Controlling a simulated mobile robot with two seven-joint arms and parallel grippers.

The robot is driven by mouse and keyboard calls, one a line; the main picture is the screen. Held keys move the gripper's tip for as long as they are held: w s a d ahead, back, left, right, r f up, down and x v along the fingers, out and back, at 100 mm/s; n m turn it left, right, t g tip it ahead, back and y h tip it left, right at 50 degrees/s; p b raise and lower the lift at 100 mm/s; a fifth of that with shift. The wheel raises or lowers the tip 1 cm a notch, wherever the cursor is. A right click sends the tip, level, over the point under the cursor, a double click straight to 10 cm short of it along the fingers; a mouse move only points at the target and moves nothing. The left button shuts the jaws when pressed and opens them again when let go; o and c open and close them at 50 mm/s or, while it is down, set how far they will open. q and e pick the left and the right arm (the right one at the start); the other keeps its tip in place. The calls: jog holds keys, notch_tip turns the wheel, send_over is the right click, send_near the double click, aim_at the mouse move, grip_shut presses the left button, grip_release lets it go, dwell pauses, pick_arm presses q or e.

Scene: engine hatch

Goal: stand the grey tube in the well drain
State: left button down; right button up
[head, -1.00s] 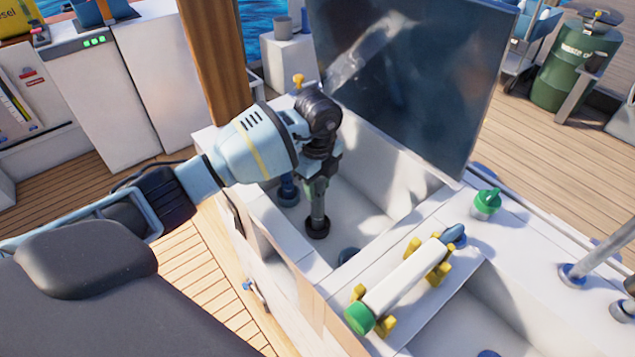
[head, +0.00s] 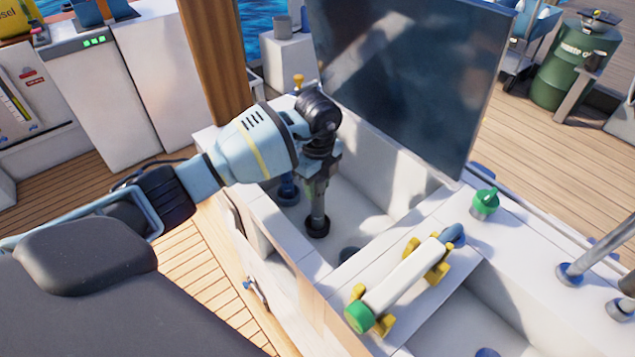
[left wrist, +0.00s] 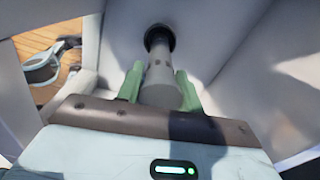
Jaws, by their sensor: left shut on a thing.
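The grey tube (head: 317,204) is upright, or nearly so, inside the open well (head: 370,209) below the raised dark hatch. My left gripper (head: 318,180) is shut on its upper part from above. In the left wrist view the tube (left wrist: 161,75) sits between the two green fingers of my left gripper (left wrist: 159,88). A black ring (head: 317,228) surrounds the tube's lower end at the well floor; I cannot tell whether it is a collar on the tube or the drain's rim. A dark blue round fitting (head: 348,255) shows nearby, partly hidden by the well's wall. My right gripper is out of view.
The raised dark hatch (head: 410,75) stands behind the well. A blue fitting (head: 288,190) is at its left. A white cylinder with a green end (head: 400,285) rests in yellow holders on the divider. A green-capped item (head: 486,203) stands on the right ledge.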

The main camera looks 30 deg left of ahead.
pick_arm(q)
jog(key=shift+f, duration=0.55)
jog(key=c, duration=1.2)
grip_release()
